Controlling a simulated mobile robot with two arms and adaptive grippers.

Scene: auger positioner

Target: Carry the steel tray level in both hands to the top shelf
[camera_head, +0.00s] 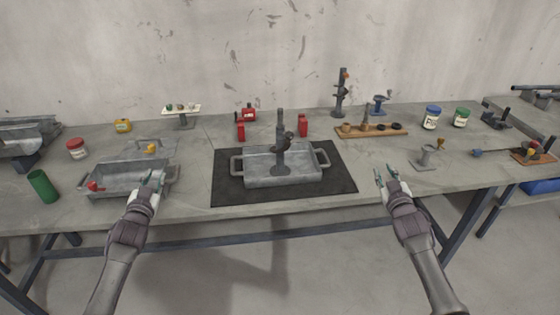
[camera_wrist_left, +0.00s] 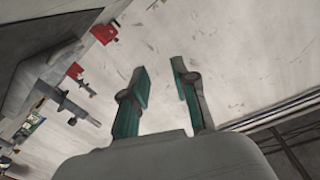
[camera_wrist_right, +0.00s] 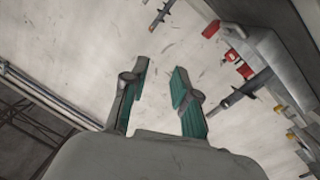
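The steel tray (camera_head: 258,180) is a shallow grey tray with a loop handle at each end. It lies flat on a black mat (camera_head: 335,183) at the middle of the bench. A dark upright tool with a round base (camera_head: 283,150) appears to stand inside it. My left gripper (camera_head: 153,179) is open and empty, left of the tray and in front of the right end of another metal tray. My right gripper (camera_head: 386,174) is open and empty, right of the mat near the bench's front edge. Both wrist views show parted fingers. I cannot make out a top shelf.
The other metal tray (camera_head: 118,190) holds a red item, with a green cylinder (camera_head: 42,186) to its left. A wooden board (camera_head: 385,130) with small parts lies behind right.

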